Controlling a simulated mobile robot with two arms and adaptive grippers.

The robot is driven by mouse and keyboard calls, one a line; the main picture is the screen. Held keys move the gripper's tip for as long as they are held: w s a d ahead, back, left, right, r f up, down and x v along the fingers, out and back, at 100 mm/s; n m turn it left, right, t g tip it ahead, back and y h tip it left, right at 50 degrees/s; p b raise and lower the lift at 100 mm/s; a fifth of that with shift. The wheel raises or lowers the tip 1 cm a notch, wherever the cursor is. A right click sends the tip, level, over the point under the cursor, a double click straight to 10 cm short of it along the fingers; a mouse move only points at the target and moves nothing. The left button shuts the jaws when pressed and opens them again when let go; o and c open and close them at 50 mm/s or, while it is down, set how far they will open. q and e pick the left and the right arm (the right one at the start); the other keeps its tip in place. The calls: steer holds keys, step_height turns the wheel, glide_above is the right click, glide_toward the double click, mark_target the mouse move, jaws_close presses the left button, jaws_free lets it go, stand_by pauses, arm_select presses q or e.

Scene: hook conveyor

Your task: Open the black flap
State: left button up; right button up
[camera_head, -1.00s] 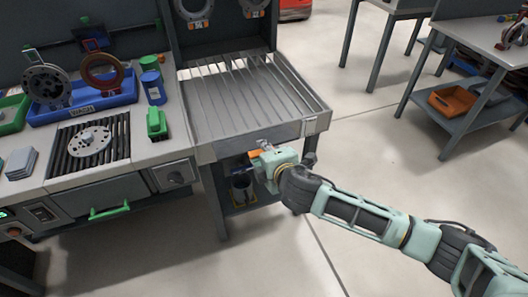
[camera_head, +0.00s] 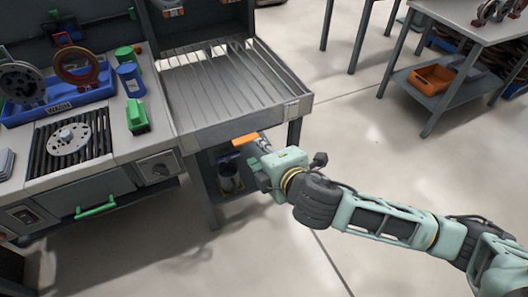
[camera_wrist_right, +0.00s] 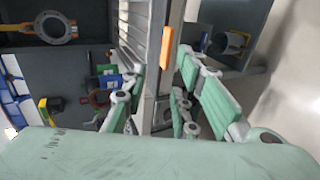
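A dark front panel (camera_head: 85,188) with a green handle (camera_head: 96,208) is at the lower left of the head view. It looks closed; I cannot tell if it is the black flap. An orange handle-like piece (camera_head: 245,139) sits at the front edge of the slatted grey table (camera_head: 225,129). My right gripper (camera_head: 257,158) is just in front of and below that edge, close to the orange piece. In the right wrist view its fingers (camera_wrist_right: 162,72) are spread, with the orange piece (camera_wrist_right: 167,47) beyond the gap between them. My left gripper is not in view.
A dark cylindrical container (camera_head: 229,178) stands on the shelf under the slatted table. The workbench at left holds a blue bin (camera_head: 62,106), a blue can (camera_head: 131,82) and a green block (camera_head: 137,116). A side table with an orange bin (camera_head: 431,78) is at right. The floor between is clear.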

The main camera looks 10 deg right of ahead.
steer(key=shift+s+d+r, duration=0.1)
steer(key=shift+s+r, duration=0.05)
steer(key=shift+s, duration=0.15)
steer(key=shift+c, duration=0.6)
